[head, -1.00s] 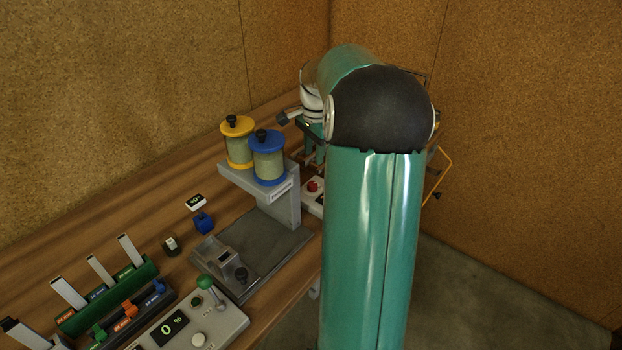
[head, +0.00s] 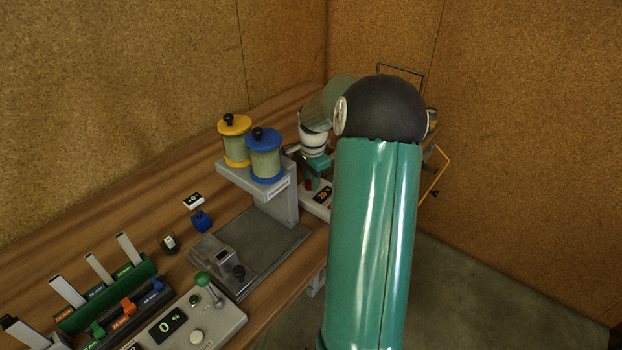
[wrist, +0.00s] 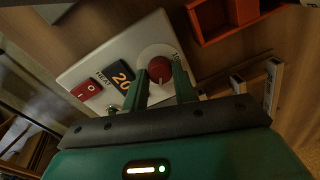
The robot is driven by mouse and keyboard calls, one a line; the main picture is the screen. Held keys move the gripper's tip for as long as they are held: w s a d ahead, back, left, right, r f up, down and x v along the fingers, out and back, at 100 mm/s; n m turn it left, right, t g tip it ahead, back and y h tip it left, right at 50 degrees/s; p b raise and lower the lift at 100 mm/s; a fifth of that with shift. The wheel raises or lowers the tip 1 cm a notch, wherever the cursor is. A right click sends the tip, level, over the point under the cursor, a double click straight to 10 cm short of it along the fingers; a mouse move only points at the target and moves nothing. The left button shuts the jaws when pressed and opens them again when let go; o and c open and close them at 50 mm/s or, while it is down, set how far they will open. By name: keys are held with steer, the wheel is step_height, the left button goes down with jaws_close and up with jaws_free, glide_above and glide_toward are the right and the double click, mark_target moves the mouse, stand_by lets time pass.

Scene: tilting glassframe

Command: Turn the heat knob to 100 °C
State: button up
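The white heat panel (wrist: 112,60) lies on the bench and also shows in the head view (head: 313,205), partly behind my arm. In the wrist view it carries a red heat knob (wrist: 160,67) on a pale round dial, a dark display (wrist: 120,78) reading 20, and a red switch (wrist: 87,90) near the HEAT label. Part of the dial scale is hidden by a finger. My gripper (wrist: 159,72) is open, with one green finger on each side of the knob. I cannot tell whether the fingers touch it. In the head view my gripper (head: 316,172) is low over the panel.
A grey stand (head: 290,205) with yellow- and blue-capped jars is close left of the panel. An orange open box (wrist: 230,18) is beside the panel in the wrist view. A lever console (head: 200,325) and tool racks stand nearer on the bench.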

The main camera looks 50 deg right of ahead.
steer(key=c, duration=0.4)
steer(key=shift+c, duration=0.2)
steer(key=shift+n, duration=0.3)
steer(key=n, duration=0.5)
steer(key=shift+w, duration=0.15)
steer(key=n, duration=0.6)
steer(key=shift+y, duration=0.3)
steer(key=n, duration=0.6)
steer(key=shift+n+g, duration=0.3)
steer(key=shift+n, duration=0.1)
steer(key=n, duration=0.5)
steer(key=shift+w+a+n, duration=0.1)
steer(key=shift+n, duration=0.2)
steer(key=shift+f, duration=0.1)
